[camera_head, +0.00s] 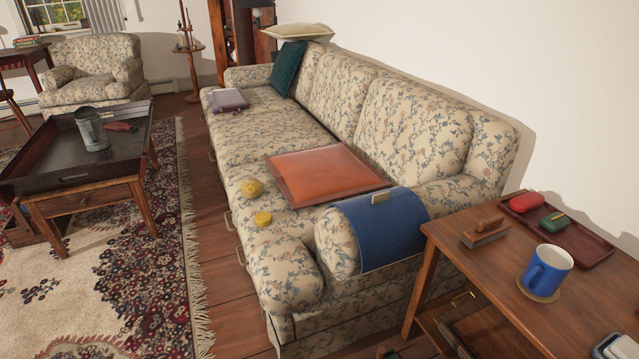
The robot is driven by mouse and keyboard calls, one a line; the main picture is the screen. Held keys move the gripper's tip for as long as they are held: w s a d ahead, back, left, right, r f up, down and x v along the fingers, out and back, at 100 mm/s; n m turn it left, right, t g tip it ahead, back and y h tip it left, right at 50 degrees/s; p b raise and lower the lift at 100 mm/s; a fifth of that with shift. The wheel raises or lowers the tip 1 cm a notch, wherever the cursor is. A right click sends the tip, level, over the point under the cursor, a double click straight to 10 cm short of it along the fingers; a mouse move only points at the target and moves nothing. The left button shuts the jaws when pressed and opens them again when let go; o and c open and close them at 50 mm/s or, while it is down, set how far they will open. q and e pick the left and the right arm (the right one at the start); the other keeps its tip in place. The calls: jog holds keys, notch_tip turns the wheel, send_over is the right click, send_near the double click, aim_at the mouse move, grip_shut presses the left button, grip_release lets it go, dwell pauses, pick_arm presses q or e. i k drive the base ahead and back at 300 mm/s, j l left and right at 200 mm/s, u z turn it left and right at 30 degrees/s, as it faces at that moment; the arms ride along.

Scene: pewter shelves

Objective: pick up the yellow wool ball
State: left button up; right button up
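Two small yellow things lie on the near end of the floral sofa's seat (228,136). The farther one, a round, slightly uneven yellow wool ball (252,188), rests left of the orange tray's near left corner. The nearer one is a smoother, flatter yellow round object (263,218), close to the near armrest. The two are apart. Neither of my grippers is in view, so nothing shows as held.
An orange tray (322,172) lies on the seat; a blue cover (382,228) drapes the near armrest. A wooden side table (480,268) with a blue mug (547,270) stands right. A coffee table (95,197) stands left; a floor strip (222,272) before the sofa is clear.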

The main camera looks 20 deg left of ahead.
aim_at(250, 189)
jog(key=i+j+z, duration=0.1)
jog(key=j+z, duration=0.75)
jog(key=j, duration=0.15)
jog(key=j+z, duration=0.2)
jog(key=j, duration=0.35)
jog(key=k+j+z, duration=0.2)
jog(key=j, duration=0.35)
jog(key=k+j, duration=0.1)
jog(key=j, duration=0.45)
jog(key=k+j+z, duration=0.1)
jog(key=j, duration=0.5)
